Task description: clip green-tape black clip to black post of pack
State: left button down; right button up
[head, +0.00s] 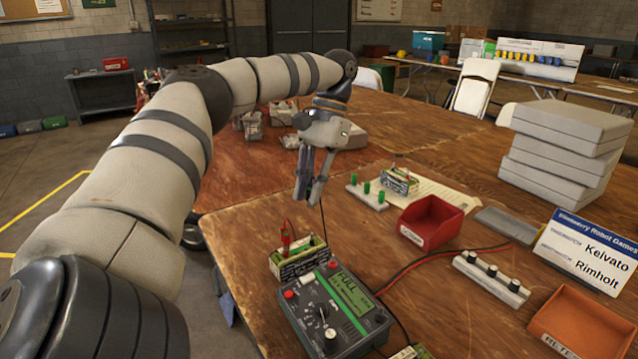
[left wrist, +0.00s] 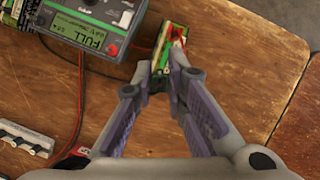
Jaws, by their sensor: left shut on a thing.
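My left gripper (head: 312,198) is above the table's left edge, shut on what looks like the black clip. A thin dark lead hangs below its fingertips. The clip is mostly hidden between the fingers, and I cannot make out its green tape. In the left wrist view, the fingertips (left wrist: 160,84) overlap the near end of the pack (left wrist: 169,42); I cannot tell whether they touch. The pack (head: 298,262) is on the table, below the gripper in the head view. A red clip (head: 286,238) stands upright at its left end. The black post is not distinct. My right gripper is not in view.
The tester (head: 338,312), reading FULL, sits right beside the pack. Behind are a white rack with green pegs (head: 367,194), another pack (head: 400,181) and a red bin (head: 432,222). A black-knobbed strip (head: 491,278) and orange bin (head: 585,322) are at right.

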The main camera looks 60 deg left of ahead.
pick_arm(q)
jog(key=shift+f, duration=0.1)
jog(key=shift+f+b, duration=0.6)
jog(key=shift+f, duration=2.9)
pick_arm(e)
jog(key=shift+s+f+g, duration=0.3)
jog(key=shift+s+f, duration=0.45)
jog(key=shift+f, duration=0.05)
pick_arm(q)
jog(key=shift+f, duration=0.2)
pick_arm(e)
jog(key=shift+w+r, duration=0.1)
pick_arm(q)
jog(key=c, duration=1.5)
grip_release()
jog(key=shift+c, duration=0.2)
jog(key=shift+o, duration=1.1)
